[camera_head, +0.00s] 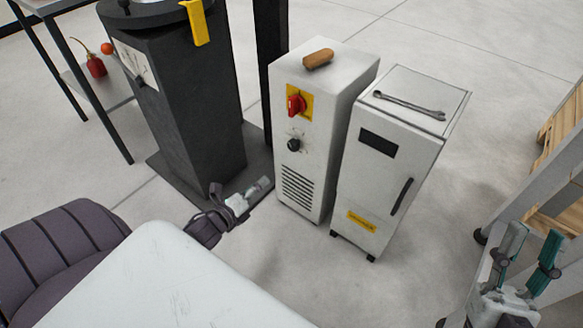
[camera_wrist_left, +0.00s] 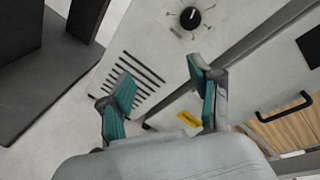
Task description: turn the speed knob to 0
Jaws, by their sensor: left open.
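The black round knob (camera_head: 293,144) sits on the front of the white cabinet (camera_head: 345,90), below a red switch (camera_head: 296,103) on a yellow plate. In the left wrist view the knob (camera_wrist_left: 190,18) has a ring of scale marks around it; the numbers are too small to read. My left gripper (camera_head: 262,187) is low in front of the cabinet. In the left wrist view its teal fingers (camera_wrist_left: 158,76) are spread with nothing between them, apart from the knob, which lies beyond the right finger's tip. My right gripper (camera_head: 530,252) is open and empty at the lower right.
A second white cabinet (camera_head: 385,178) with a dark handle stands close to the right, a wrench (camera_head: 408,105) on top. A dark machine pedestal (camera_head: 195,110) stands to the left. A vented grille (camera_head: 298,190) is below the knob.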

